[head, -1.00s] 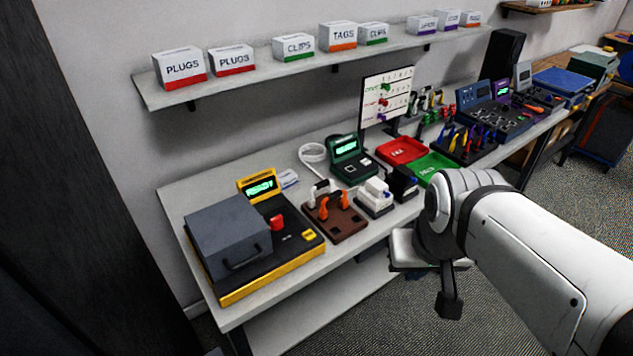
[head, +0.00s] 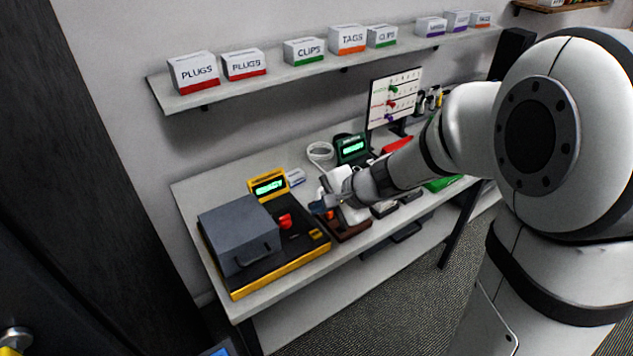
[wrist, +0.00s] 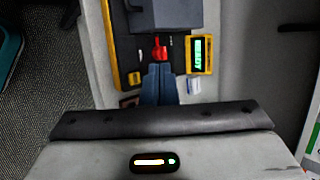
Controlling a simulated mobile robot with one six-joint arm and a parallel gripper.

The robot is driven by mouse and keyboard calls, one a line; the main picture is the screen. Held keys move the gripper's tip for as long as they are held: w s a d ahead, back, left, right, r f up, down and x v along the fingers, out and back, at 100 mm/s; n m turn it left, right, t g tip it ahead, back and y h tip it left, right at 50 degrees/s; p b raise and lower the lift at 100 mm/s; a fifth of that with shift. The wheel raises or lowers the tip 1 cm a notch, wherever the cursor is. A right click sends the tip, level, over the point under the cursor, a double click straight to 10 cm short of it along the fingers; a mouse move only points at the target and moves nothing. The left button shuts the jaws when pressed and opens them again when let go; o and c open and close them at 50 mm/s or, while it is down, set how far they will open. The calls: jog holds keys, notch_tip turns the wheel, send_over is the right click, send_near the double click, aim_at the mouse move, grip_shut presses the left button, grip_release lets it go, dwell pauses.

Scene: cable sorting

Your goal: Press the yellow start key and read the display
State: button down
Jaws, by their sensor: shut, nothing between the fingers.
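The black and yellow machine stands at the left end of the bench, with a grey lidded box on it. Its yellow key (head: 317,235) is at the front right corner of its deck; it also shows in the wrist view (wrist: 134,78), left of my fingers. Its lit green display (head: 268,187) in a yellow housing seems to read READY; it also shows in the wrist view (wrist: 198,53). My gripper (head: 318,207) is shut and empty. Its blue fingertips (wrist: 159,68) point toward the machine's right edge, apart from the key.
A red knob or lever (head: 285,221) rises from the machine's deck. A brown holder (head: 350,232) stands to the right, partly under my wrist. A green-screened device (head: 352,149) and a white cable coil (head: 320,152) lie behind. Bare bench (head: 215,190) shows behind the machine.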

jog(key=w+f+m+t+h+p, duration=0.1)
jog(key=w+f+m+t+p, duration=0.1)
jog(key=w+f+m, duration=0.5)
jog(key=shift+w+a+m, duration=0.15)
jog(key=shift+w+m, duration=0.35)
jog(key=shift+w, duration=0.2)
jog(key=shift+f, duration=0.1)
jog(key=b, duration=0.5)
send_over(319, 236)
notch_tip(319, 236, down, 8)
jog(key=shift+r, duration=0.1)
jog(key=shift+f+b, duration=0.5)
jog(key=shift+b, duration=0.3)
jog(key=shift+f, duration=0.1)
dwell(0.5)
jog(key=shift+f+b, duration=0.35)
jog(key=shift+b, duration=0.4)
